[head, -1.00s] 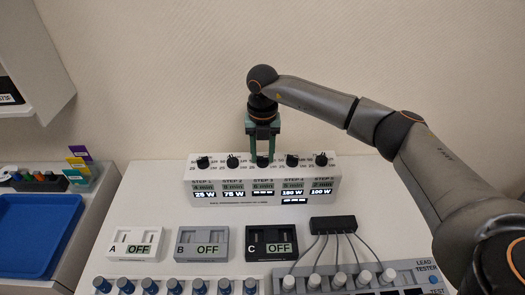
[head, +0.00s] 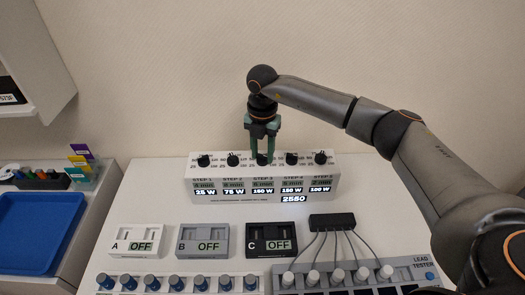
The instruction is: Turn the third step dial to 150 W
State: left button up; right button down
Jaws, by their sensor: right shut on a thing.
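The white step controller (head: 330,180) stands at the back of the table with a row of black dials on top. The third step dial (head: 262,161) is the middle one, partly hidden by my right gripper (head: 262,157). That gripper points down and is shut on this dial. The wider display at the lower right (head: 293,199) reads 2550. My left gripper is not in view.
Boxes A (head: 138,240), B (head: 203,241) and C (head: 271,241) show OFF in front of the controller. A lead tester (head: 425,273) with cables to a black block (head: 332,221) is at the front right. A blue tray (head: 35,232) is at the left.

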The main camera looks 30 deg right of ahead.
jog(key=shift+c, duration=2.3)
grip_release()
notch_tip(320, 180, up, 13)
jog(key=b, duration=0.1)
jog(key=shift+f+b, duration=0.2)
jog(key=shift+b, duration=0.1)
